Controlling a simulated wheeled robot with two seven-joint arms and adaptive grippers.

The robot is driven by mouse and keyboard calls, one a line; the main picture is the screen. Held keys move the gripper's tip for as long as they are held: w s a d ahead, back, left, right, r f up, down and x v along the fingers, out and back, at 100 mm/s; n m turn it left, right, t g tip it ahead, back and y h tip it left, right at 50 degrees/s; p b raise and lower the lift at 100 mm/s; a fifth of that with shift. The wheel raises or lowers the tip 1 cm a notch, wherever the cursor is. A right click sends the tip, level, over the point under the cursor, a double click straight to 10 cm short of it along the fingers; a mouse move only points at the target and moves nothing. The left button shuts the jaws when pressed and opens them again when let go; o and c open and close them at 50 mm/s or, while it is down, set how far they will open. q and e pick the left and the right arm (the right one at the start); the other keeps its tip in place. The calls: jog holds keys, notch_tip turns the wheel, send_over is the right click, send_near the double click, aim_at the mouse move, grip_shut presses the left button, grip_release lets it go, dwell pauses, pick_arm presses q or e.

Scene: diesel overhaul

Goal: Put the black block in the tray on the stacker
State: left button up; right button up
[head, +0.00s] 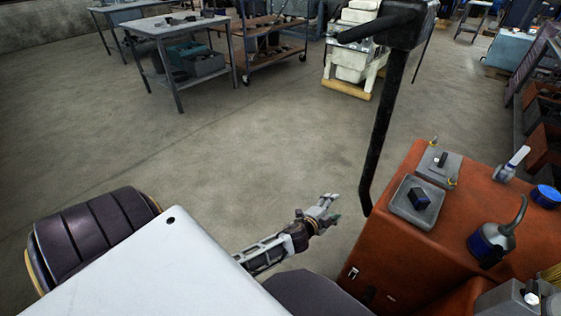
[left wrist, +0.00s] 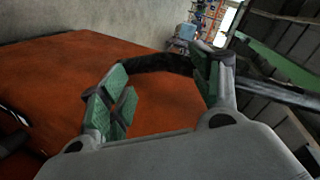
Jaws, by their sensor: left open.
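A dark, near-black block (head: 421,200) sits on a grey, shallow tray-like piece (head: 404,214) on top of the orange body (head: 385,245) at the right of the head view. I cannot tell whether that piece is the tray named in the task. My left gripper (head: 326,212) is open and empty, over the floor to the left of the orange body and apart from the block. In the left wrist view, its green-padded fingers (left wrist: 163,92) stand apart with an orange surface (left wrist: 60,75) beyond. No block shows there. My right gripper is not in view.
Floor to the left is clear; a workbench (head: 165,27) stands farther back.

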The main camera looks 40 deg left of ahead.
pick_arm(q)
jog(key=s+a+f+n+g+y, duration=0.1)
jog(key=s+f+n+g, duration=0.15)
jog(key=f, duration=0.35)
jog(key=s+a+f+n+g+y, duration=0.1)
jog(key=s+a+f+n, duration=0.1)
jog(key=s+f, duration=0.3)
jog(key=s+d+f+n+g+h, duration=0.1)
jog(key=s+d+f+n+g, duration=0.2)
jog(key=s+f, duration=1.7)
jog(key=s+n+g, duration=0.3)
jog(key=g, duration=0.3)
jog(key=shift+d+f+h, duration=0.15)
jog(key=shift+d+h, duration=0.05)
jog(key=shift+h, duration=0.1)
jog(key=shift+w, duration=0.1)
